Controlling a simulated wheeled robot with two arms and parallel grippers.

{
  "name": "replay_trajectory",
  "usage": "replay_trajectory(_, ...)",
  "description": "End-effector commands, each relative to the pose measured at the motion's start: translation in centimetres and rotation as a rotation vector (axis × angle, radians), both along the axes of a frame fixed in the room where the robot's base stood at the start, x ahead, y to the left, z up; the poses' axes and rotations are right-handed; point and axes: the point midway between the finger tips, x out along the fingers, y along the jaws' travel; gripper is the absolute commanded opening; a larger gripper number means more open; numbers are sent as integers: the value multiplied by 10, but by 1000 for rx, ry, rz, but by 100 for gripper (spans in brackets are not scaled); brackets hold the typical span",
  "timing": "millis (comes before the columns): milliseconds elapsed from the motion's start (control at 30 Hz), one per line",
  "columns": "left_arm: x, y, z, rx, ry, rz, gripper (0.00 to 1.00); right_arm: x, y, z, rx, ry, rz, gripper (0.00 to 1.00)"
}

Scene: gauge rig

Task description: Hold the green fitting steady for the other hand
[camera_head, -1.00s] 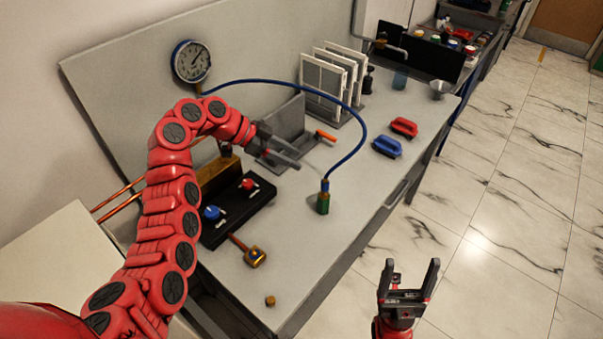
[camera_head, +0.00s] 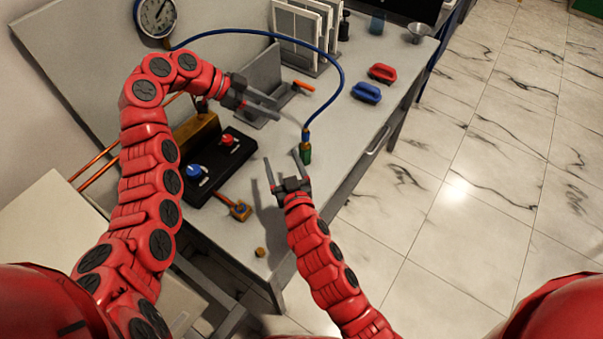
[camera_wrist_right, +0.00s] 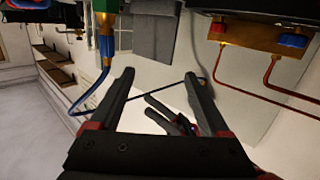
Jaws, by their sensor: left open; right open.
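The green fitting (camera_head: 306,156) stands on the bench at the end of a blue hose (camera_head: 340,85). In the right wrist view the fitting (camera_wrist_right: 103,52) shows at the upper left, with its brass collar and the hose below. My right gripper (camera_head: 282,158) is open and empty, just left of the fitting. In its wrist view the fitting is outside the jaws (camera_wrist_right: 160,73), beside the left finger; I cannot tell whether they touch. My left gripper (camera_head: 277,108) is open and empty above the bench, farther back and left of the fitting.
A black block with blue and red knobs (camera_head: 212,165) lies left of my right gripper. A brass-headed tool (camera_head: 240,211) and a small brass piece (camera_head: 260,252) lie nearer. Blue (camera_head: 366,92) and red (camera_head: 382,72) handles, a rack (camera_head: 300,35) and a gauge (camera_head: 156,16) are behind.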

Motion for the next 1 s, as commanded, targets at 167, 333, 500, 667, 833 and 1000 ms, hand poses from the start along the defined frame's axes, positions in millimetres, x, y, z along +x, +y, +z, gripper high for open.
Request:
replay_trajectory(167, 0, 0, 0, 0, 0, 0, 50, -5, -16, -12, -18, 153, -170, 80)
replay_trajectory(333, 0, 0, 0, 0, 0, 0, 50, -15, -36, -19, -12, 251, -311, 80)
replay_trajectory(500, 0, 0, 0, 0, 0, 0, 50, -21, -47, -22, -3, 294, -381, 80)
replay_trajectory(667, 0, 0, 0, 0, 0, 0, 50, -9, -50, -28, -3, 300, -395, 80)
replay_trajectory(833, 0, 0, 0, 0, 0, 0, 50, 21, -53, -40, -5, 300, -395, 80)
replay_trajectory(1000, 0, 0, 0, 0, 0, 0, 50, 55, -54, -52, -3, 297, -393, 80)
